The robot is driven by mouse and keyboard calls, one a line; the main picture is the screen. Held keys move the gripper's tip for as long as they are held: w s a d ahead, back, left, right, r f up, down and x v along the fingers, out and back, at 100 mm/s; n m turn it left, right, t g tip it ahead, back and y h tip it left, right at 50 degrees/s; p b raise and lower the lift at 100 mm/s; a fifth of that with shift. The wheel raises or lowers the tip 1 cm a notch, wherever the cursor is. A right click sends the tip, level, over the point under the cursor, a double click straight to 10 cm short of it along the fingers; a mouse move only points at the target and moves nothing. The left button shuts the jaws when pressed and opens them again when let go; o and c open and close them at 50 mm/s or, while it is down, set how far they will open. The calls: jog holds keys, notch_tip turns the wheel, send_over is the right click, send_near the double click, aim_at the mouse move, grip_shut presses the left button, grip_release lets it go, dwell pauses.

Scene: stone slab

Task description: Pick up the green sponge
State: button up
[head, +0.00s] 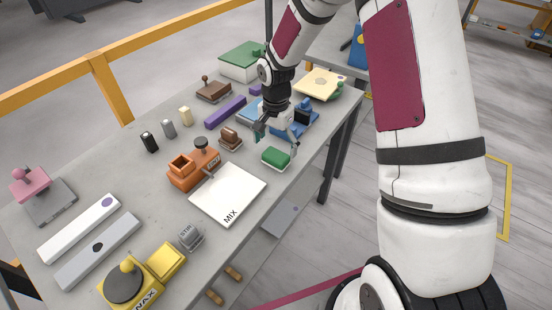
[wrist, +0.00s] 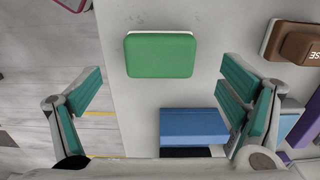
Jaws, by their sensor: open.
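The green sponge (head: 276,155) is a rounded green block with a pale lower layer. It lies flat on the grey stone slab (head: 130,190), near its right edge. In the wrist view the green sponge (wrist: 160,55) is in full sight, ahead of the fingers and roughly centred across the gap between them. My gripper (head: 276,143) is open above the slab, close to the sponge and partly in front of the blue things behind. In the wrist view my gripper (wrist: 162,80) has its teal-padded fingers spread wide, with nothing held between them.
A brown block (head: 230,137) sits left of the sponge. A white board marked MIX (head: 228,194) lies nearer the front, beside an orange holder (head: 192,170). Blue things (wrist: 194,126) lie near the right finger. The slab's edge is close to the sponge's outer side.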

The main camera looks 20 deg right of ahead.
aim_at(276, 155)
jog(key=shift+f+p, duration=0.5)
jog(key=shift+f, duration=2.05)
jog(key=c, duration=1)
